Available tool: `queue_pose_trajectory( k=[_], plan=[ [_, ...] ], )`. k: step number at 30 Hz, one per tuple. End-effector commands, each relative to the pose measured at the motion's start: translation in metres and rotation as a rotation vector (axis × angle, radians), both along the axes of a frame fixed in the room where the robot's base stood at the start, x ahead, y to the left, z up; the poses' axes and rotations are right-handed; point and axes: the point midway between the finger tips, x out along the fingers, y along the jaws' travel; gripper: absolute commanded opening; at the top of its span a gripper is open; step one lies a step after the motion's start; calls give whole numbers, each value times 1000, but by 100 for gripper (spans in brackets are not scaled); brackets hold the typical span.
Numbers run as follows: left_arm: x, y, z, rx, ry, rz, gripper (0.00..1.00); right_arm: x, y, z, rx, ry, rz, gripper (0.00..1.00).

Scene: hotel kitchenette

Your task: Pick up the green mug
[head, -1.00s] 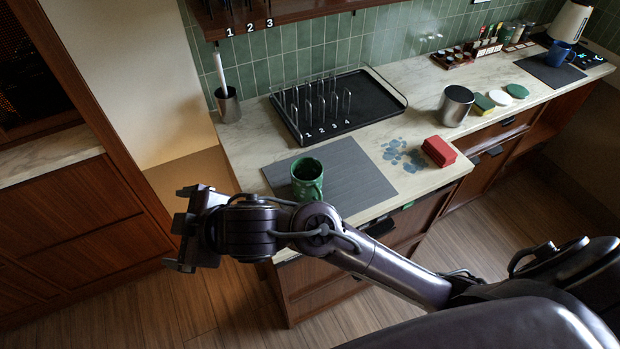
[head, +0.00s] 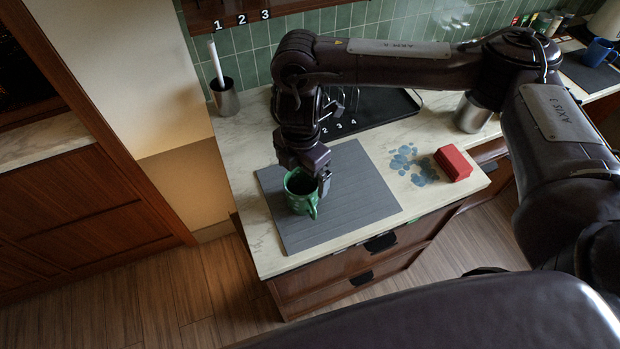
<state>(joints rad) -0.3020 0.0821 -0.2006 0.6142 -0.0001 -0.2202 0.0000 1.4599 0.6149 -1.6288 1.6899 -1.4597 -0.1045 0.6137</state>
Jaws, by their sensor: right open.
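The green mug (head: 298,199) stands upright on the grey mat (head: 354,205), at the left part of the counter, with its handle facing the front. My right gripper (head: 318,183) comes down from above, right at the mug's rim. It is open, with one finger showing at the right side of the mug. The gripper body hides the mug's far rim, and I cannot tell whether a finger is inside the mug or touching it. My left gripper is not in view.
A black drying rack tray (head: 392,103) lies behind, partly hidden by my arm. Right of the mat are blue spill marks (head: 413,163), a red block (head: 453,163) and a steel canister (head: 472,112). The mat's front right is clear.

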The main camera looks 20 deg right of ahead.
Motion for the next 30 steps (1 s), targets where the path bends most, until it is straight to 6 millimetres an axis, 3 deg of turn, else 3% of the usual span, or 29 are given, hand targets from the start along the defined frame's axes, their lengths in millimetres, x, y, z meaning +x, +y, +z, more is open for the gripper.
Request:
queue_pose_trajectory(
  k=[8,13,16,19,28,30],
  plan=[
    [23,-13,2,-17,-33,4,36,-1,0,-24,-1,4,-1,97],
    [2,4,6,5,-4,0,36,-3,1,-40,-1,7,-1,97],
    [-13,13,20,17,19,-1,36,-3,3,-53,-4,6,0,97],
    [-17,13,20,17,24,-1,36,-2,3,-67,-2,2,-1,97],
    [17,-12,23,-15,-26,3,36,-2,3,-76,0,1,1,97],
    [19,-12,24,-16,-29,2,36,-2,3,-76,0,1,1,90]
  ],
)
